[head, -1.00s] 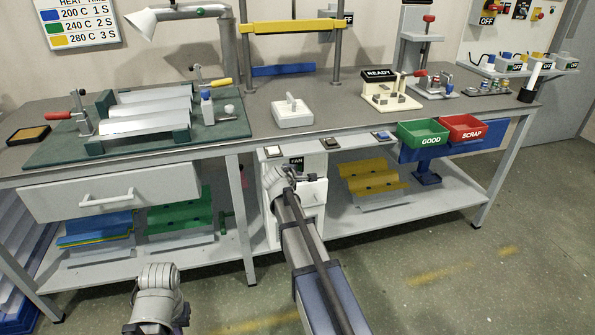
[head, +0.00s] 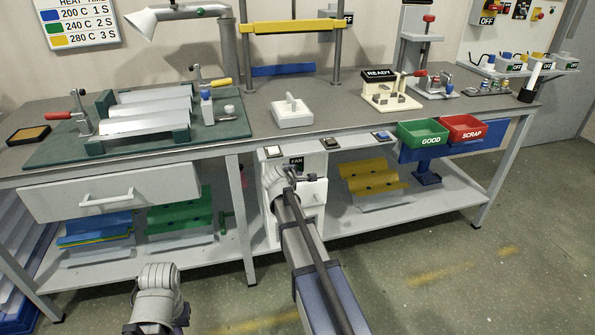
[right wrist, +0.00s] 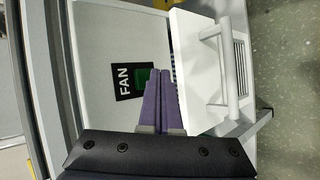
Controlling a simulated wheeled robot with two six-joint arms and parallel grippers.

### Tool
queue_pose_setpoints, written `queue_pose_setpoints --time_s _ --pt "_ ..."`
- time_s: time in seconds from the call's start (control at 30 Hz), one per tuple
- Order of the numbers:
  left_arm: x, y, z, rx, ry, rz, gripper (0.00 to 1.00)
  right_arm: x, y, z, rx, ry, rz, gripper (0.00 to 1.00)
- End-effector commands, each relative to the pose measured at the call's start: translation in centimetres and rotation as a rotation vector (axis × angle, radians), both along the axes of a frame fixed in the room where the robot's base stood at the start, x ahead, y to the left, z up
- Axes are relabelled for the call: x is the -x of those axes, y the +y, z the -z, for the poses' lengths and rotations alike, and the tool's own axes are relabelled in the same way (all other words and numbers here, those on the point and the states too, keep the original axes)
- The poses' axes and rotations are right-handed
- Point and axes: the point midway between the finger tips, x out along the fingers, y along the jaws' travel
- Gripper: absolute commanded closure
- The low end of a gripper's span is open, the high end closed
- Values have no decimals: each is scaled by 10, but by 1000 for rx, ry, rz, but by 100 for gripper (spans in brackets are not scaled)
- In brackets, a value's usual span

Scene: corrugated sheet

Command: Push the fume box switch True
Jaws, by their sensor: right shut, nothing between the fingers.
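The fume box (head: 313,195) is a white cabinet under the bench. A black plate with the word FAN (head: 297,160) is on its front; this FAN plate (right wrist: 123,78) shows larger in the right wrist view. The switch (right wrist: 141,79) is a green square on that plate, partly covered by my fingers. My right gripper (right wrist: 158,72) is shut and empty, its purple fingertips over or beside the switch's edge. I cannot tell whether they touch it. In the head view my right gripper (head: 289,172) is just below the plate.
A white drawer front with a handle (right wrist: 212,75) stands right beside my fingers in the wrist view. The bench edge (head: 225,152) is above my right arm.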

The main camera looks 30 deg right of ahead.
Motion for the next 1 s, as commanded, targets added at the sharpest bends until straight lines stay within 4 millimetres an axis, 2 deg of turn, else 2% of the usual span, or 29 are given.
queue_pose_setpoints --time_s 1.0 --pt "0 0 0 0 0 0 100 -10 -2 0 0 0 0 100"
